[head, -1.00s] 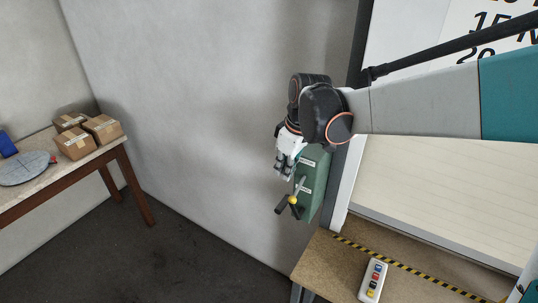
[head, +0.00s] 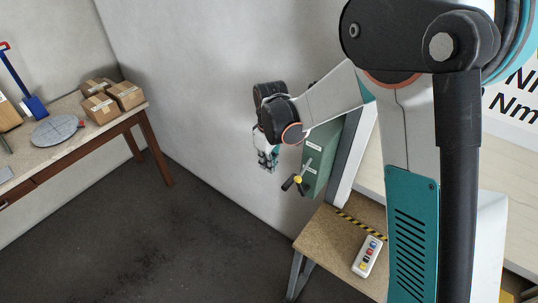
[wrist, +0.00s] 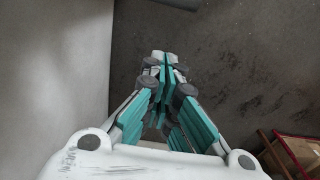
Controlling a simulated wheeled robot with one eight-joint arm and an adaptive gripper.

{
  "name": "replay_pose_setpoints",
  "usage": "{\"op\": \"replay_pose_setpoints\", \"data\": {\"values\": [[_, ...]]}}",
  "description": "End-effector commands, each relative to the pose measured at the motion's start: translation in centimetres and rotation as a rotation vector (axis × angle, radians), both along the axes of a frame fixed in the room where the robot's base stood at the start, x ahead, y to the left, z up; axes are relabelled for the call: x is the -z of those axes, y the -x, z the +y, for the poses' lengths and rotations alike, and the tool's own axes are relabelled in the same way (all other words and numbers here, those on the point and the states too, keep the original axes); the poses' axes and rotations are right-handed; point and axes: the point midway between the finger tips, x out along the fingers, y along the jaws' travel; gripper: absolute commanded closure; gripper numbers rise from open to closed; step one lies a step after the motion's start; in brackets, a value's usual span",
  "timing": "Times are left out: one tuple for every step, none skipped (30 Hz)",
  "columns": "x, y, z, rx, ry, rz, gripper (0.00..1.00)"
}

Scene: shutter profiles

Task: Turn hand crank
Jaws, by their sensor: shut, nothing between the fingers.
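The hand crank (head: 297,181) sticks out from the lower front of a green box (head: 323,160) mounted by the white frame. It has a metal arm, a yellow hub and a dark handle. My gripper (head: 267,160) is shut and empty, hanging to the left of the box and a little above the crank, apart from it. In the wrist view my gripper (wrist: 165,65) has its fingers together over bare floor. The crank does not show there.
A bench (head: 330,225) below the box carries a control pad (head: 367,256) and striped tape. A table (head: 90,150) at the left holds cardboard boxes (head: 103,100) and a grey disc (head: 57,129). The floor between is clear. A grey wall (head: 200,70) stands behind my gripper.

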Motion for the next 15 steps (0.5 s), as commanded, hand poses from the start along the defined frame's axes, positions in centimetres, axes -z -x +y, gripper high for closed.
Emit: {"op": "replay_pose_setpoints", "data": {"values": [[1.0, -0.1, 0.1, 0.000, 0.000, 0.000, 1.00], [1.5, -0.1, 0.1, 0.000, 0.000, 0.000, 1.00], [2.2, -0.1, 0.1, 0.000, 0.000, 0.000, 1.00], [2.6, -0.1, 0.1, 0.000, 0.000, 0.000, 1.00], [3.1, -0.1, 0.1, 0.000, 0.000, 0.000, 1.00], [3.7, -0.1, 0.1, 0.000, 0.000, 0.000, 1.00], [4.2, -0.1, 0.1, 0.000, 0.000, 0.000, 1.00], [4.6, -0.1, 0.1, 0.000, 0.000, 0.000, 1.00], [3.9, 0.4, -0.6, 0.002, 0.000, 0.000, 1.00], [3.7, 0.7, -0.9, 0.001, 0.000, 0.000, 1.00], [3.6, 0.9, -1.2, 0.001, 0.000, 0.000, 1.00], [3.5, 1.2, -1.5, 0.000, 0.000, 0.000, 1.00], [3.4, 1.4, -1.8, 0.001, 0.000, 0.000, 1.00], [3.3, 1.6, -2.0, 0.001, 0.000, 0.000, 1.00], [3.2, 1.8, -2.3, 0.001, 0.000, 0.000, 1.00]]}}
